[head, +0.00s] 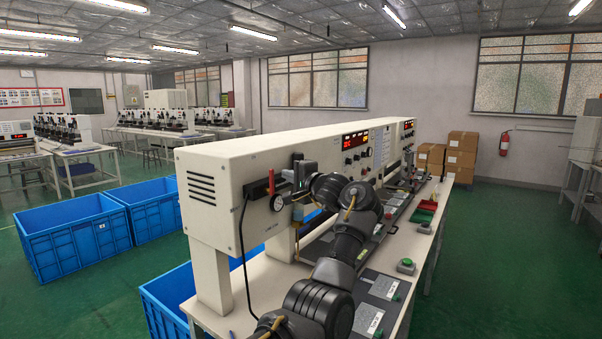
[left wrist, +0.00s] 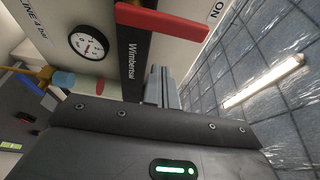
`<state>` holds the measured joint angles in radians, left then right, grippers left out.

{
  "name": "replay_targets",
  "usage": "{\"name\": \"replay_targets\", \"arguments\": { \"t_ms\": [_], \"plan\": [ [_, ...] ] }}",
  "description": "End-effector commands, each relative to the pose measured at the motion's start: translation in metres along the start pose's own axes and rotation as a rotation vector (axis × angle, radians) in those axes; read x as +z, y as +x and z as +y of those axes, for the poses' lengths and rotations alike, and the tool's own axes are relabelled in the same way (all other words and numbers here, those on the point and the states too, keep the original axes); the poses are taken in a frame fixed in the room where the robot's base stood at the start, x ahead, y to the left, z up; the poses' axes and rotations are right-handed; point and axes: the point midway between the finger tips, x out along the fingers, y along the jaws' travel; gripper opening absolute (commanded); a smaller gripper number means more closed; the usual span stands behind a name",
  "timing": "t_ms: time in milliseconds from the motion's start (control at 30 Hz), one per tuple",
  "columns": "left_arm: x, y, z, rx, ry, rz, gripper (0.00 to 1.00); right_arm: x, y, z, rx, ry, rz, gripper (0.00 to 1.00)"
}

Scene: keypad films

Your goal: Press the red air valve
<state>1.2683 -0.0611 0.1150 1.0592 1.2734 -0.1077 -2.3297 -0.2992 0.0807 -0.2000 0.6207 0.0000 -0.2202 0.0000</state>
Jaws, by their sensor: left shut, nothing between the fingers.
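The red air valve (head: 271,181) is a small red lever on the near end of the long cream machine. In the left wrist view the red lever (left wrist: 162,22) lies across the top of a black strip, beside a round gauge (left wrist: 88,43). My left gripper (head: 297,165) is just right of the valve in the head view, its fingers shut and empty. The exact depth gap cannot be told. My right gripper is not in view.
The cream machine (head: 210,190) stands on a white bench with a green button (head: 407,262) and trays. Blue crates (head: 75,240) stand on the floor at left. Cartons (head: 462,150) and a fire extinguisher (head: 504,143) are at the back. Green floor is open at right.

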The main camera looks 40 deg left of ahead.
Motion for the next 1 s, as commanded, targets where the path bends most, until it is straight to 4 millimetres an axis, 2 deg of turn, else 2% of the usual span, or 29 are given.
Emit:
{"name": "replay_targets", "arguments": {
  "t_ms": [100,333,1000],
  "plan": [
    [0.014,-0.008,-0.001,-0.002,-0.004,0.001,0.00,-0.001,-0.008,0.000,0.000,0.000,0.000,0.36],
    [0.031,-0.014,-0.001,-0.001,-0.003,0.001,0.00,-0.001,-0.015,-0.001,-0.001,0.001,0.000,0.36],
    [0.043,-0.013,0.001,-0.013,-0.036,-0.007,0.00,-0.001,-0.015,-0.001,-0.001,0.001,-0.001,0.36]
  ]
}}
